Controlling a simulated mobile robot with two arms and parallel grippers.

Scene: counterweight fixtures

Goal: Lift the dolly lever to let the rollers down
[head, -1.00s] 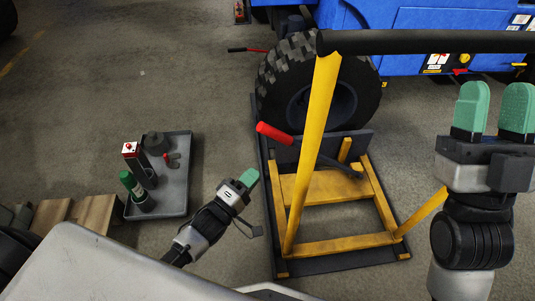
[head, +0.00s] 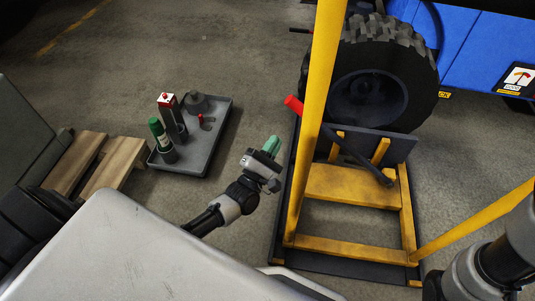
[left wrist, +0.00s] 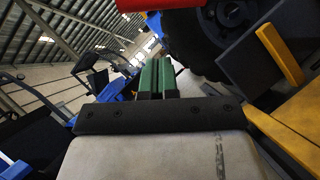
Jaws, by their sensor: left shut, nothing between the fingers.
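The dolly (head: 350,190) is a yellow and black frame on the floor, right of centre in the head view. Its lever is a dark rod (head: 348,148) with a red grip (head: 293,104), slanting up to the left beside the yellow upright. The red grip also shows at the top edge of the left wrist view (left wrist: 132,4). My left gripper (head: 271,146) is shut and empty, below and left of the grip, apart from it. Its green fingers are together in the left wrist view (left wrist: 155,76). My right gripper is outside both current views. I cannot make out the rollers.
A large tyre (head: 395,60) stands at the dolly's back, near a blue vehicle (head: 480,50). The dolly's yellow upright (head: 314,120) rises close to the lever. A grey tray (head: 205,155) with bottle-like items and a wooden pallet (head: 115,165) lie to the left.

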